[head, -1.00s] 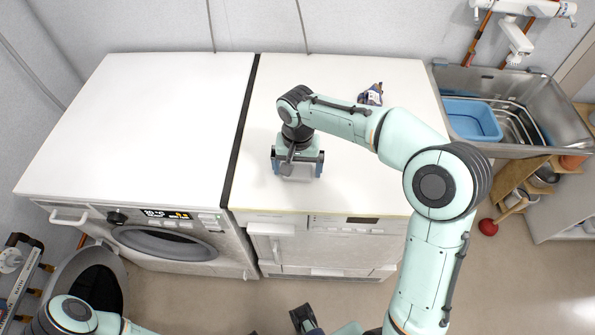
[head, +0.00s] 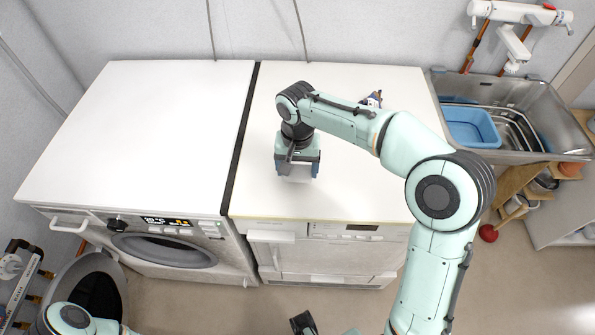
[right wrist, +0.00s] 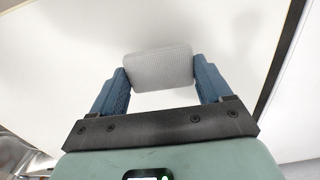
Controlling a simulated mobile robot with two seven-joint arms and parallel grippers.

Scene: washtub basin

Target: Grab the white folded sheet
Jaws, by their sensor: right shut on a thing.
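The white folded sheet (right wrist: 158,68) shows in the right wrist view as a small pale block with a fine texture, between my right gripper's two blue fingers. My right gripper (head: 297,172) points down over the white top of the right-hand machine and is shut on the sheet. In the head view only a pale bit of the sheet (head: 295,179) shows below the gripper; the rest is hidden by the hand. I cannot tell whether the sheet still touches the top. Part of my left gripper (head: 303,322) seems to show at the bottom edge, mostly cut off.
The left washing machine (head: 140,135) has a bare white top. A small dark packet (head: 373,99) lies behind my right forearm on the right machine's top (head: 385,185). A metal sink (head: 545,100) with a blue basin (head: 472,128) stands at the right.

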